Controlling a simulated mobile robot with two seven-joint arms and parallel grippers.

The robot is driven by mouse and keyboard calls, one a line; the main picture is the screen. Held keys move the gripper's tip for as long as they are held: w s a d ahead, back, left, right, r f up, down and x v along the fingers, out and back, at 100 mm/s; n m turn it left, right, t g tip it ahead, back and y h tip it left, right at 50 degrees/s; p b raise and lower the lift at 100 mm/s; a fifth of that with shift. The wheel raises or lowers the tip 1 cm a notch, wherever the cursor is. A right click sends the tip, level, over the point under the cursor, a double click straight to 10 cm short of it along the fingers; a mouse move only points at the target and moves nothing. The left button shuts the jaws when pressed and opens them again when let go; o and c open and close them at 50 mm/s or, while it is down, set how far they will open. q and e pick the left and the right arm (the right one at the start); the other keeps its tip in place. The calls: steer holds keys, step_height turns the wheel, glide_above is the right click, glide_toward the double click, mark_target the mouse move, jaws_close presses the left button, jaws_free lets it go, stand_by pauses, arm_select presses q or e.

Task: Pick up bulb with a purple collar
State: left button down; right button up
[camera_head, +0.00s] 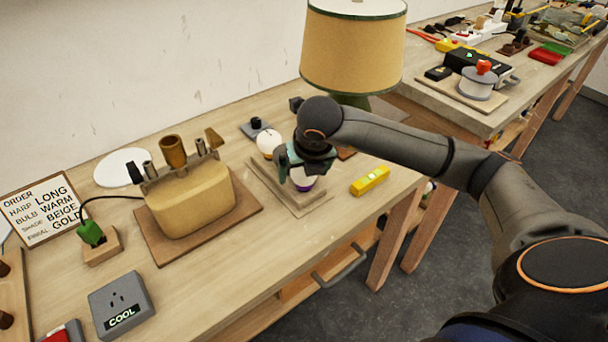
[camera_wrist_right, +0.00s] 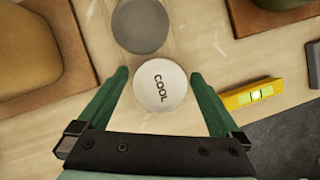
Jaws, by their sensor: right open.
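The bulb with a purple collar (camera_head: 302,182) stands on a wooden holder on the workbench, partly hidden behind my right gripper. In the right wrist view a round white bulb top marked COOL (camera_wrist_right: 160,86) sits between the green fingers; its collar is hidden there. My right gripper (camera_head: 300,168) points down over this bulb, with the fingers (camera_wrist_right: 162,95) spread on either side and a gap visible at each side. A second white bulb (camera_head: 268,141) stands behind it on the holder. My left gripper is out of view.
A yellow level (camera_head: 370,181) lies right of the wooden holder (camera_head: 300,203). A lamp with a beige shade (camera_head: 352,50) stands behind my arm. Bare bench lies in front of the holder.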

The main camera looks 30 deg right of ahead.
steer(key=c, duration=1.3)
steer(key=shift+r, duration=0.1)
